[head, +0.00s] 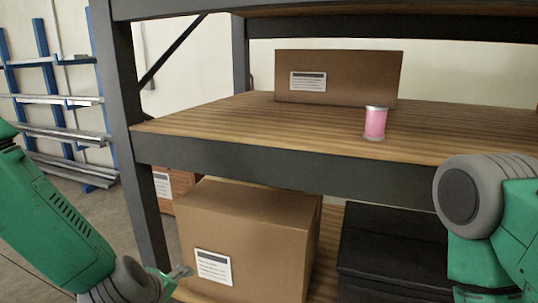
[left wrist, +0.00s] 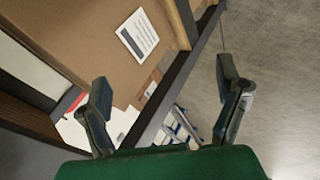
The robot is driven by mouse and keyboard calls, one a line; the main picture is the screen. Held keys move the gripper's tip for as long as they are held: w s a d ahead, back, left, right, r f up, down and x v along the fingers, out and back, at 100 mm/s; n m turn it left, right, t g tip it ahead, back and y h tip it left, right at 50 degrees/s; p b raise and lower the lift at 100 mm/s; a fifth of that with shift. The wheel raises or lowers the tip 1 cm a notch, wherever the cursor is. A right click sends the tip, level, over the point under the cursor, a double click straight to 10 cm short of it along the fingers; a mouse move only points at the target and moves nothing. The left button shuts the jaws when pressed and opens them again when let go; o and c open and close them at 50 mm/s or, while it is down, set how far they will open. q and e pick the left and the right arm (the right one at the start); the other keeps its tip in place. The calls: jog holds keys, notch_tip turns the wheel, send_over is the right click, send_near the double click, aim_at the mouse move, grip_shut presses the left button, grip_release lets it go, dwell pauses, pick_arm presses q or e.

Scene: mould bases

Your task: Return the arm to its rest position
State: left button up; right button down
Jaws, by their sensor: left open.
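My left arm (head: 55,215) comes in from the left in the head view, in front of the shelf's left post. My left gripper shows only partly there (head: 178,277), low, in front of the lower cardboard box (head: 255,228). In the left wrist view the left gripper (left wrist: 165,75) has its two fingers wide apart with nothing between them. Behind them are a cardboard box with a white label (left wrist: 138,35), a dark shelf beam (left wrist: 170,88) and grey floor. My right arm (head: 490,215) shows at the right edge of the head view; its gripper is out of view.
A pink can (head: 375,123) stands upright on the wooden shelf (head: 230,122), in front of a brown box (head: 340,78). A black bin (head: 395,250) sits below, right of the lower box. A blue rack with metal bars (head: 48,100) is at the left. Floor left of the shelf is open.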

pick_arm(q)
jog(key=s+a+f+m+g+b, duration=0.2)
jog(key=s+f+m, duration=0.4)
jog(key=s+f, duration=0.5)
jog(key=s+a+f+m+g+b, duration=0.2)
jog(key=s+a+f+m+g, duration=0.3)
jog(key=s+f, duration=0.7)
jog(key=s+a+m, duration=0.1)
jog(key=s, duration=0.5)
jog(key=shift+s+f+m+y+b, duration=0.2)
jog(key=shift+s+m+y+b, duration=0.1)
jog(key=shift+w, duration=0.15)
